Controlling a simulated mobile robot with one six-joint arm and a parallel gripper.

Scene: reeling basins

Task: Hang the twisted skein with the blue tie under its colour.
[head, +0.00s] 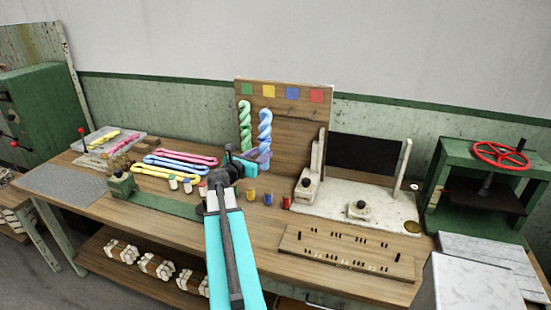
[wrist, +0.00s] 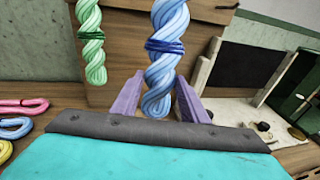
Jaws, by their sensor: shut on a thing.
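The twisted blue skein (head: 265,126) with a dark blue tie (wrist: 166,46) stands upright, its lower end between the purple fingers of my gripper (head: 262,157). In the wrist view, the fingers (wrist: 158,98) are shut on the skein's bottom loop. The wooden board (head: 300,130) carries green (head: 247,89), yellow (head: 268,91), blue (head: 291,93) and red (head: 316,96) squares along its top. In the head view the held skein appears below the yellow square, left of the blue one. Its top end is cut off in the wrist view; I cannot tell whether it touches a peg.
A twisted green skein (head: 245,125) hangs under the green square, close left of the held one. Pink, blue and yellow loops (head: 180,160) lie on the table at left. A white stand with a black panel (head: 362,155) stands right of the board. Small coloured spools (head: 268,199) stand in front.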

